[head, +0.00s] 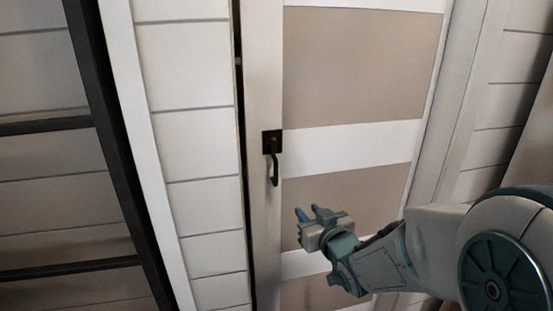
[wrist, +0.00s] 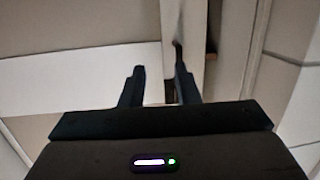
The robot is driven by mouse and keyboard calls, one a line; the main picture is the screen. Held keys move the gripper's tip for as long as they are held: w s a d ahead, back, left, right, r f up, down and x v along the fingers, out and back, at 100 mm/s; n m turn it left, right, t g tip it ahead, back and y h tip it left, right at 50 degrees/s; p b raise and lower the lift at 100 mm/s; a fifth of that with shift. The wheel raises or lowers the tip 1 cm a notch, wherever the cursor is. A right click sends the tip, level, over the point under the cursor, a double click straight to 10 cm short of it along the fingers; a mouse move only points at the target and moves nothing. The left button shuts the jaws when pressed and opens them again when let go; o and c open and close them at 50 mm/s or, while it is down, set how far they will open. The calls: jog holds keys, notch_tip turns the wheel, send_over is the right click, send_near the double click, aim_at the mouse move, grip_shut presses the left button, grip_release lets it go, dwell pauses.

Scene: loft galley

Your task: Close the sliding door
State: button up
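The sliding door (head: 350,145) has beige and white bands and a pale left edge strip. A narrow dark gap runs between that strip and the white planked wall to its left. A dark hooked handle (head: 273,160) sits on the strip. My gripper (head: 307,211) is to the right of and below the handle, in front of the door, apart from the handle in the picture. In the wrist view, my gripper (wrist: 158,70) has its two fingers spread with nothing between them. The handle (wrist: 178,56) shows just beyond the right finger, partly hidden by it.
A black ladder-like frame (head: 100,125) stands at the far left. White planked wall (head: 190,110) lies between it and the door. A white vertical trim (head: 440,130) borders the door's right side. My arm fills the lower right.

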aim_at(277, 174)
jog(key=w+a+r, duration=0.1)
jog(key=w+a, duration=0.1)
jog(key=w, duration=0.2)
jog(key=w+a+r+y+p, duration=0.1)
jog(key=w+a, duration=0.2)
jog(key=w, duration=0.1)
jog(key=w+a+r+t+y+p, duration=0.1)
jog(key=w+a, duration=0.2)
jog(key=w, duration=0.1)
jog(key=shift+a+r+n, duration=0.25)
jog(key=shift+r+n, duration=0.05)
jog(key=shift+n, duration=0.1)
grip_shut()
